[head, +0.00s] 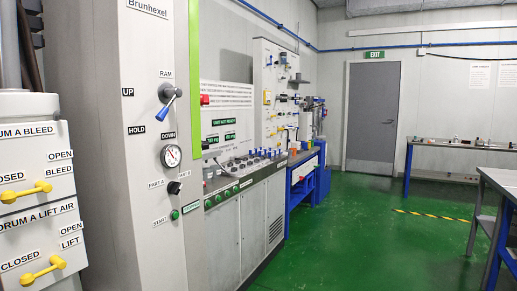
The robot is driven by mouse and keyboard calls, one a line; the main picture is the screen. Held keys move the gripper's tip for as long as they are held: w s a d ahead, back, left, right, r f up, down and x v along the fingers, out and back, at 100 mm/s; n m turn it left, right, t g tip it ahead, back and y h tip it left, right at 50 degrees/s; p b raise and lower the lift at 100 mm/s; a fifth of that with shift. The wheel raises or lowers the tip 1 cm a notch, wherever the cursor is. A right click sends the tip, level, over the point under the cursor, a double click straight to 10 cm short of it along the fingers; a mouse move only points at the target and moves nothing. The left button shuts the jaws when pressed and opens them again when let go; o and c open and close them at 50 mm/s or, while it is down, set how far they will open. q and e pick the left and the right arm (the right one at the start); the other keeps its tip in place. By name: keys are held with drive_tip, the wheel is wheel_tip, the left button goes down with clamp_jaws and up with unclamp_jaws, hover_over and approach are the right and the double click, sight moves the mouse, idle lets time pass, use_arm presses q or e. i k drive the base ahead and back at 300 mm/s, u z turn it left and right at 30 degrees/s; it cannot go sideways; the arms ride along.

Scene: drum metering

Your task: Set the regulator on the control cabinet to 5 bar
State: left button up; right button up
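A tall grey cabinet labelled Brunhexel (150,60) stands at the left. Its front has a RAM lever (169,94) with a blue knob, beside the labels UP, HOLD and DOWN. Below is a round white-faced gauge (171,156); its reading is too small to tell. Under the gauge are a black selector (174,188) between PART A and PART B and a green START button (174,215). I cannot make out a knob marked as a regulator, nor tell which unit is the control cabinet. Neither of my grippers is in view.
White drum panels (35,175) with yellow handles stand at the near left. Beyond the cabinet are a low grey console (235,225) with several buttons and a blue bench (303,175). Tables stand at the right (500,178). The green floor (350,240) in the middle is clear.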

sight(205, 144)
drive_tip(key=z, duration=0.45)
drive_tip(key=i, duration=1.85)
drive_tip(key=u, duration=1.4)
drive_tip(key=i, duration=0.3)
drive_tip(key=u, duration=0.65)
drive_tip(key=k, duration=0.2)
drive_tip(key=u, duration=0.45)
drive_tip(key=i, duration=0.45)
drive_tip(key=z, duration=0.05)
